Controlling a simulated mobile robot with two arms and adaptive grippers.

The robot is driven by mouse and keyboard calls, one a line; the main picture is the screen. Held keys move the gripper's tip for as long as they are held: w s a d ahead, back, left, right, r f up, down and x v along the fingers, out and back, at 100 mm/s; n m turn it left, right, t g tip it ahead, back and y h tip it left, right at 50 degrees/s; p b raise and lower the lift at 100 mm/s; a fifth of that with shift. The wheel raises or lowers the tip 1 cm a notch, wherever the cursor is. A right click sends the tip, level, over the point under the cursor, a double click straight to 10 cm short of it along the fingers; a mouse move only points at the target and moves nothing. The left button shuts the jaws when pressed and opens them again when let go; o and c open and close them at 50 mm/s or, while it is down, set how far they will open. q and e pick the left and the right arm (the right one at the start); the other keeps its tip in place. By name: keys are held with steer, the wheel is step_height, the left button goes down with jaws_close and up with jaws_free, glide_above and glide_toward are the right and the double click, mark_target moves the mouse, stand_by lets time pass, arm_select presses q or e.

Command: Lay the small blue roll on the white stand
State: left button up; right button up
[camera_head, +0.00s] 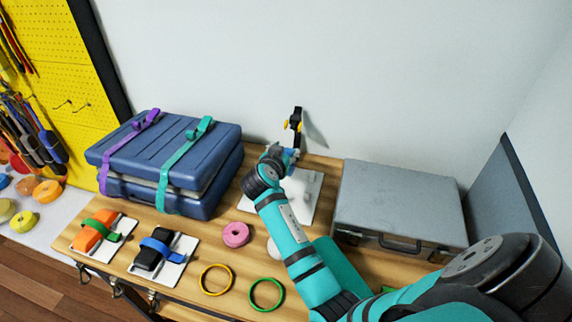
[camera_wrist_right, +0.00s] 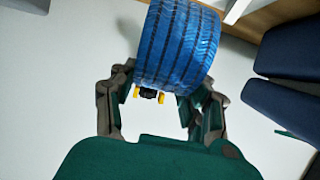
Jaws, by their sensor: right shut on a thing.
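My right gripper (camera_head: 277,155) is over the back middle of the bench. In the right wrist view its fingers (camera_wrist_right: 165,88) are shut on the small blue roll (camera_wrist_right: 178,42), a ribbed cylinder. Only a bit of blue shows at the gripper in the head view. The white stand (camera_head: 307,185) is a flat white plate on the bench, below and beside the gripper, partly covered by my arm. A black upright piece with yellow parts (camera_head: 297,118) rises behind the gripper. I cannot tell whether the roll touches the stand. My left gripper is out of view.
Strapped blue cases (camera_head: 170,160) stand left and a grey metal case (camera_head: 400,205) right. A pink roll (camera_head: 236,234), yellow ring (camera_head: 216,280) and green ring (camera_head: 266,294) lie in front. White plates with strapped blocks (camera_head: 160,255) are at front left. The wall is close behind.

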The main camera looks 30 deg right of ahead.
steer(key=shift+f, duration=0.5)
step_height(320, 180, down, 3)
steer(key=shift+w+d+f+p, duration=0.15)
steer(key=shift+f+p, duration=0.05)
steer(key=shift+p, duration=0.1)
steer(key=shift+f, duration=0.5)
steer(key=o, duration=0.9)
steer(key=shift+c, duration=0.2)
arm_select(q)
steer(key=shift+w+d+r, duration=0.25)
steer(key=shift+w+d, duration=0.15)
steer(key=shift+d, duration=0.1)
arm_select(e)
steer(key=o, duration=0.4)
